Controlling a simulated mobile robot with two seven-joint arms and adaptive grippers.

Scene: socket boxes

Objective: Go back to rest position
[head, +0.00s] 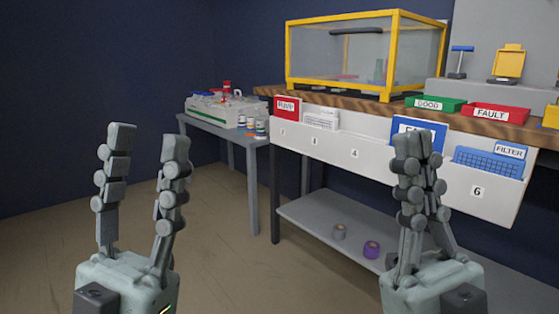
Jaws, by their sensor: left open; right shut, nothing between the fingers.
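My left gripper (145,142) is raised at the lower left with its fingers pointing up. It is open and empty, in front of bare floor and the dark wall. My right gripper (418,142) is raised at the lower right with its fingers pointing up. It is shut with nothing between the fingers. In the picture it covers part of a blue sign and the white bin front behind it. Neither gripper appears to touch anything.
A wooden-topped workbench (262,91) carries a yellow-framed clear case (340,50), a green GOOD box (436,104) and a red FAULT box (490,113). White numbered bins (335,150) hang along its front. A lower shelf (310,212) holds tape rolls. A grey side table (215,128) stands left. The left floor is clear.

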